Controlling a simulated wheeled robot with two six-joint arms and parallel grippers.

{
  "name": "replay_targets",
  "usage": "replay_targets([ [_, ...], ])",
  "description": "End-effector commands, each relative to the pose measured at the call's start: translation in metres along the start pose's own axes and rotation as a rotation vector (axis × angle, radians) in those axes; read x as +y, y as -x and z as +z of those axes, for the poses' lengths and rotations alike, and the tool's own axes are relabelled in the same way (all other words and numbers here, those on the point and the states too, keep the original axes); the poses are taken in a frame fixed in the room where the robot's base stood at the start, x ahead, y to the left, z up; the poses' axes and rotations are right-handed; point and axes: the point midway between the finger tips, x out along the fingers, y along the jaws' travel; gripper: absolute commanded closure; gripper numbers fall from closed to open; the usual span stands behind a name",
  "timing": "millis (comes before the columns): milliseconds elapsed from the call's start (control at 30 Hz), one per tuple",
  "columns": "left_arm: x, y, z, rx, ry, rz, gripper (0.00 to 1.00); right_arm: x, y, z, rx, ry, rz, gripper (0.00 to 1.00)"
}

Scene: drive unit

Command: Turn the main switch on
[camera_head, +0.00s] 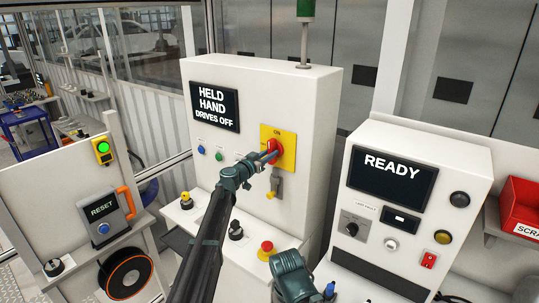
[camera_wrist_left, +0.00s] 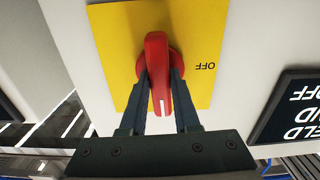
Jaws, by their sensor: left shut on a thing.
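The main switch is a red rotary handle (camera_head: 274,147) on a yellow plate (camera_head: 289,158) on the front of the white cabinet. My left gripper (camera_head: 267,156) reaches it from the lower left. In the left wrist view the red handle (camera_wrist_left: 157,70) stands between the two dark fingers, which are shut on its sides. That view is upside down. The handle runs upright there, its white mark toward the gripper, and the word OFF lies to its right on the yellow plate (camera_wrist_left: 205,90). My right arm's teal end (camera_head: 290,277) is low in the head view; its fingers are not clear.
The cabinet screen (camera_head: 215,106) reads "HELD HAND DRIVES OFF". A padlock-like piece (camera_head: 275,184) hangs below the switch. A red button (camera_head: 266,250) and knobs sit on the ledge. A READY panel (camera_head: 392,174) stands right, a RESET box (camera_head: 104,212) left.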

Motion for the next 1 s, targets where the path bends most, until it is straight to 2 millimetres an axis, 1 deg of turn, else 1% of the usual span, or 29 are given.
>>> replay_targets([
  [200, 0.0009, 0.0009, 0.0009, -0.002, -0.029, 0.002, 1.00, 0.0000, -0.0004, 0.0000, 0.000, 0.000, 0.000, 0.50],
  [567, 0.0011, 0.0010, 0.0010, -0.002, -0.031, 0.002, 1.00, 0.0000, -0.0004, 0.0000, 0.000, 0.000, 0.000, 0.50],
  [600, 0.0011, 0.0010, 0.0009, -0.002, -0.031, 0.002, 0.65, 0.0000, -0.0004, 0.0000, 0.000, 0.000, 0.000, 0.50],
  [733, 0.0008, 0.0008, 0.0007, -0.001, -0.030, 0.001, 0.41, 0.0000, -0.0004, 0.0000, 0.000, 0.000, 0.000, 0.50],
  [767, 0.0007, 0.0007, 0.0007, -0.001, -0.029, 0.001, 0.40, 0.0000, -0.0003, 0.0000, 0.000, 0.000, 0.000, 0.50],
  [1000, 0.0004, 0.0006, 0.0003, -0.001, -0.028, 0.001, 0.40, 0.0000, -0.0001, 0.0000, 0.000, 0.000, 0.000, 0.50],
])
